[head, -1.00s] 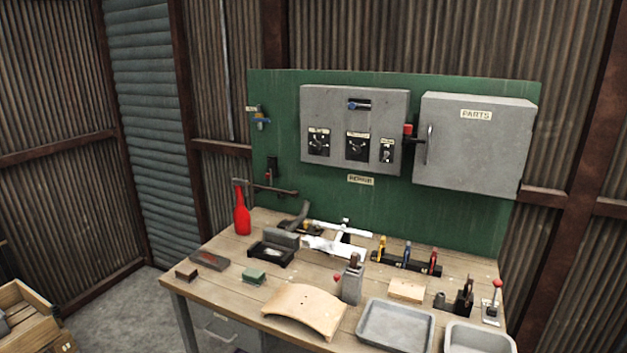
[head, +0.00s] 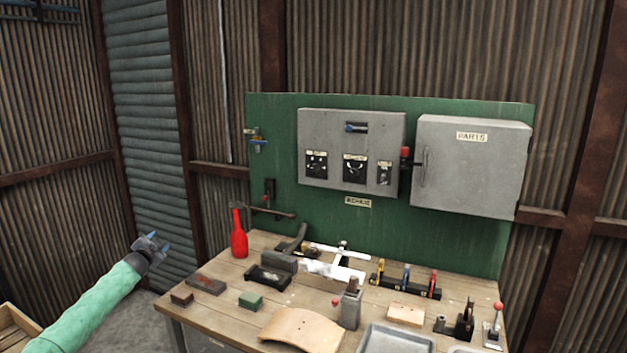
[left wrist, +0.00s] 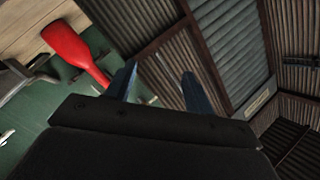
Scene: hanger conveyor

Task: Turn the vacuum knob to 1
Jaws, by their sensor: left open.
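A grey control box (head: 385,121) on the green board carries two black dial plates side by side, a left dial (head: 316,164) and a middle dial (head: 354,169), and a smaller switch plate (head: 384,173) at the right. Their labels are too small to read, so I cannot tell which is the vacuum knob or its setting. My left gripper (head: 153,239) is open and empty, left of the bench and well apart from the box. Its two blue fingers also show apart in the left wrist view (left wrist: 160,84). My right gripper is out of view.
A red bottle (head: 239,238) stands at the bench's back left and shows in the left wrist view (left wrist: 75,50). A grey parts cabinet (head: 471,167) hangs right of the control box, with a red-tipped lever (head: 405,153) between. Tools and blocks cover the wooden bench (head: 230,292).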

